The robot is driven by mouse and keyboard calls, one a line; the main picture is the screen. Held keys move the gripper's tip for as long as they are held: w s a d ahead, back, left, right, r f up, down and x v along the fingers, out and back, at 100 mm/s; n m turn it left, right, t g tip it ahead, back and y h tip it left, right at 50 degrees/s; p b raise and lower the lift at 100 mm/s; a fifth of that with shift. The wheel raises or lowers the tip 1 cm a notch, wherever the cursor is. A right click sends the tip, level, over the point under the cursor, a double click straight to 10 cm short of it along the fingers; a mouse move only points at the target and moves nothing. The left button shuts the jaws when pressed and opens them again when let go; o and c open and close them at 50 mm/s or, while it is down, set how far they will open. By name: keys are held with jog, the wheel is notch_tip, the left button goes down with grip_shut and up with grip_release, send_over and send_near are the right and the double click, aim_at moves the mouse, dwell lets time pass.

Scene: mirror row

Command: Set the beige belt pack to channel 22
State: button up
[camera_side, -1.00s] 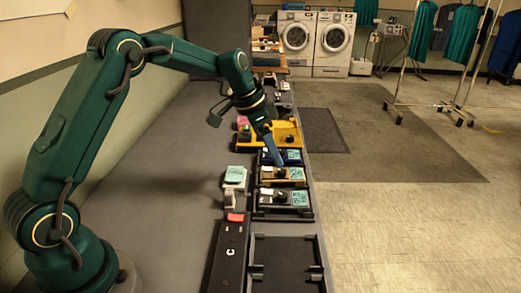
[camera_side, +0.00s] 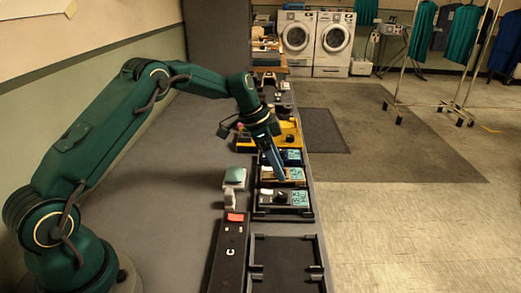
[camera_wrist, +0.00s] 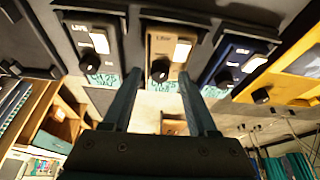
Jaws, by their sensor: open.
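The beige belt pack (camera_wrist: 172,40) is near the top middle of the wrist view, with a black knob (camera_wrist: 160,70), a white lit patch and a teal display partly hidden by my fingers. The channel digits are too small and blurred to read surely. In the side view the beige pack (camera_side: 296,182) lies in the row between a dark blue and a black pack. My gripper (camera_wrist: 160,88) is open and empty, its fingers on either side of the beige pack's knob area. In the side view my gripper (camera_side: 281,177) points down over the pack; contact cannot be told.
A black pack (camera_wrist: 88,28) and a dark blue pack (camera_wrist: 233,55) flank it closely. A yellow unit (camera_wrist: 290,75) stands beyond the blue one. A black box marked C (camera_side: 231,255) and an empty dark tray (camera_side: 287,262) are nearer the side camera.

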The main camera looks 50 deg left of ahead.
aim_at(270, 178)
grip_shut()
jog(key=shift+s+d+n+t+y, duration=0.1)
jog(key=shift+n+t+y, duration=0.25)
jog(key=shift+n, duration=0.8)
jog(key=shift+d+n+t+y, duration=0.1)
jog(key=shift+n+t+y, duration=0.25)
jog(key=shift+n, duration=0.8)
grip_release()
jog(key=shift+r, duration=0.1)
jog(key=shift+v, duration=2.5)
